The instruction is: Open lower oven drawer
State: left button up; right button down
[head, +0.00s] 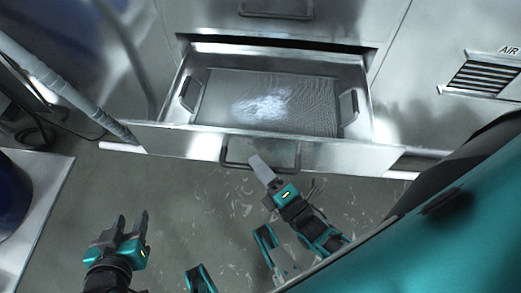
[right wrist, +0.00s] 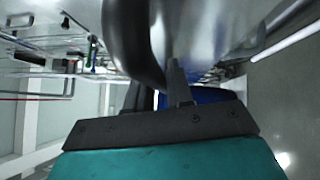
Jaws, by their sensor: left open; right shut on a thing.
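The lower oven drawer (head: 190,144) is pulled out from the steel oven front in the head view, and its inside shows. A metal tray (head: 215,112) with a side handle at each end lies in it. My right gripper (head: 259,165) is at the dark drawer handle (head: 297,154) on the middle of the drawer front and is shut on it. In the right wrist view, a dark curved bar passes close in front of the fingers. My left gripper (head: 133,222) is open and empty, above the floor at the lower left, apart from the drawer.
An upper drawer handle (head: 275,10) shows above. A vented panel (head: 482,76) is at the right. A diagonal pole (head: 65,88) stands left of the drawer. A platform (head: 50,190) with a dark blue container is at the far left. The scuffed floor before the drawer is clear.

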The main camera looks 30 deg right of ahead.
jog(key=shift+s+a, duration=0.1)
jog(key=shift+s, duration=0.05)
jog(key=c, duration=1.1)
grip_release()
pick_arm(q)
jog(key=shift+s+a, duration=0.1)
